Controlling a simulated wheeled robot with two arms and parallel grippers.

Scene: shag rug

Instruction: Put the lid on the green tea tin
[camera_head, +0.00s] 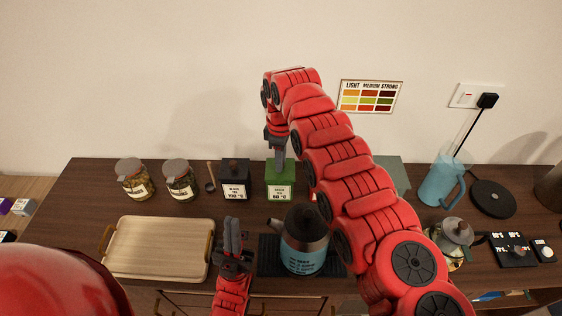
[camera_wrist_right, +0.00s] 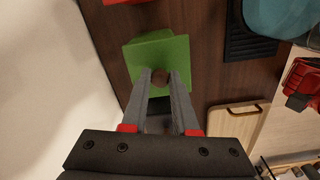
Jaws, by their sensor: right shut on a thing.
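The green tea tin (camera_head: 280,191) stands upright at the back of the counter, its label facing the front. My right gripper (camera_head: 280,166) points down over it. In the right wrist view, the right gripper (camera_wrist_right: 160,84) is shut on the brown knob of the green lid (camera_wrist_right: 178,58). The lid is over the tin's top, and their green edges look slightly out of line. I cannot tell whether the lid is seated. My left gripper (camera_head: 233,236) is low in front, between tray and kettle, holding nothing visible; its fingers look close together.
The black tea tin (camera_head: 235,188) stands close left of the green tin, with a scoop and two jars (camera_head: 180,183) beyond. A blue kettle (camera_head: 303,254) stands in front. A wooden tray (camera_head: 157,248) lies front left. My right arm hides the counter right of the tin.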

